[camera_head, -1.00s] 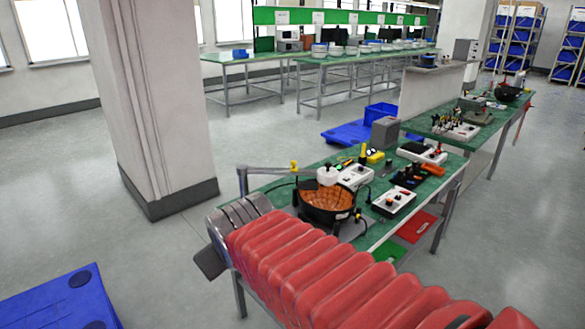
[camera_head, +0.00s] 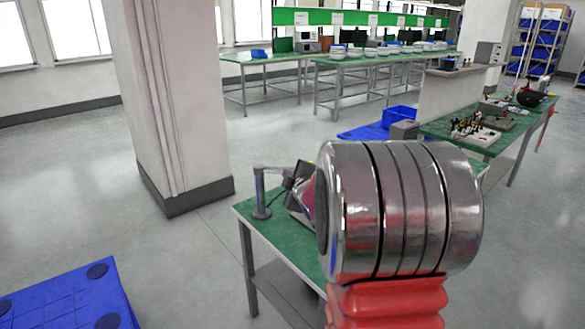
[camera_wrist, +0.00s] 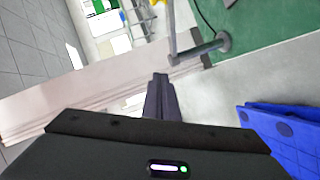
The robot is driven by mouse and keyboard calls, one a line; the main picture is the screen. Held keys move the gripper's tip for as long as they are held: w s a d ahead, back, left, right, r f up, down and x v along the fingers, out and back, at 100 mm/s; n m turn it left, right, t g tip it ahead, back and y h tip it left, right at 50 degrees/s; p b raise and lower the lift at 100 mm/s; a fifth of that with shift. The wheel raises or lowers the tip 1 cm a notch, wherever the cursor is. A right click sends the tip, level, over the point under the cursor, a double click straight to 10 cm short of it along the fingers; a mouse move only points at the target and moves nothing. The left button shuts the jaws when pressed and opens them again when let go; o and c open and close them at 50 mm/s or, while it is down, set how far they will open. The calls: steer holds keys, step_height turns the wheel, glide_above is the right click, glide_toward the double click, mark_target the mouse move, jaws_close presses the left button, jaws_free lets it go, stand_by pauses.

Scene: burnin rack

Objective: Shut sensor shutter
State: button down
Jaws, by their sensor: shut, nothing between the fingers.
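I cannot make out a sensor shutter in either view. My gripper (camera_wrist: 160,78) is shut and empty in the wrist view, its dark fingers together above the wide black body. The fingers point toward the pale pillar side, with the grey metal post (camera_wrist: 211,46) and green bench (camera_wrist: 275,20) at the upper right. In the head view my large metal arm joint covers most of the near green bench (camera_head: 252,212). The grey post (camera_head: 261,195) stands at that bench's left corner, close to dark gripper parts half hidden behind the arm.
A wide pillar (camera_head: 180,110) stands left of the bench. A blue pallet (camera_head: 75,300) lies on the floor at lower left and shows in the wrist view (camera_wrist: 285,135). Another bench (camera_head: 490,135) with tools continues at right. Floor between pillar and pallet is clear.

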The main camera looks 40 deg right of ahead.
steer(key=d+f+n+t, duration=0.1)
steer(key=d+f+n, duration=0.1)
steer(key=d, duration=0.3)
steer(key=d+f+n+t+y, duration=0.1)
steer(key=d+f+n+t, duration=0.1)
steer(key=d, duration=0.3)
steer(key=shift+f+n, duration=0.3)
steer(key=shift+f, duration=0.6)
steer(key=shift+w, duration=0.15)
steer(key=w+d+f, duration=0.1)
steer(key=w+d, duration=0.5)
steer(key=w, duration=0.3)
steer(key=shift+w+d, duration=0.2)
steer(key=shift+w, duration=0.1)
